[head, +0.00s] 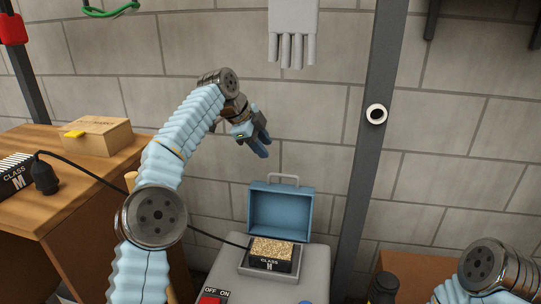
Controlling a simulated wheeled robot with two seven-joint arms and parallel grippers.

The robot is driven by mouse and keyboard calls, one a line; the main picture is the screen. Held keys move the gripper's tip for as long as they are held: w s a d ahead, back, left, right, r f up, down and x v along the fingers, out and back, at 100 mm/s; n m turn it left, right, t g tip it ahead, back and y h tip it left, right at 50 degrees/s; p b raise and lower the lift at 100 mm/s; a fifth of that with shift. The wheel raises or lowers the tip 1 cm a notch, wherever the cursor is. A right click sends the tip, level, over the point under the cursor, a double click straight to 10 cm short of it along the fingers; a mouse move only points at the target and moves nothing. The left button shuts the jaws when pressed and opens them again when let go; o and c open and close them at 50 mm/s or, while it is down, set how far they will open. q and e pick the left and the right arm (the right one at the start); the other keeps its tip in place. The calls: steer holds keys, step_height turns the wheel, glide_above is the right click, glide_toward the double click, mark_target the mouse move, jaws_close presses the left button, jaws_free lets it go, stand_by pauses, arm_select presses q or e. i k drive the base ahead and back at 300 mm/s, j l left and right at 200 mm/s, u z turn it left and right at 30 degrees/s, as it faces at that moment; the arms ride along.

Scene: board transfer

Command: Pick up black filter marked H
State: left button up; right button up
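A black filter (17,178) with white pleats lies at the left end of the wooden table, cut by the picture edge. Its white print reads CLASS with a letter I cannot read for sure. A second black filter (271,264) with a tan, grainy top sits in the grey machine (317,263) below its raised blue lid (281,214). It also reads CLASS, with a letter too small to be sure of. My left gripper (262,147) is in the air above and left of the lid, far from both filters, its fingers pointing down. Its finger gap is unclear. My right gripper is out of view.
A cardboard box (96,136) with a yellow item (75,134) stands on the wooden table (62,190). A black cable (95,175) with a plug (45,179) crosses the table toward the machine. A grey post (374,130) rises behind the machine. A grey glove (293,30) hangs above.

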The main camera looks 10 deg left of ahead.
mark_target(278, 256)
steer(key=k, duration=1.5)
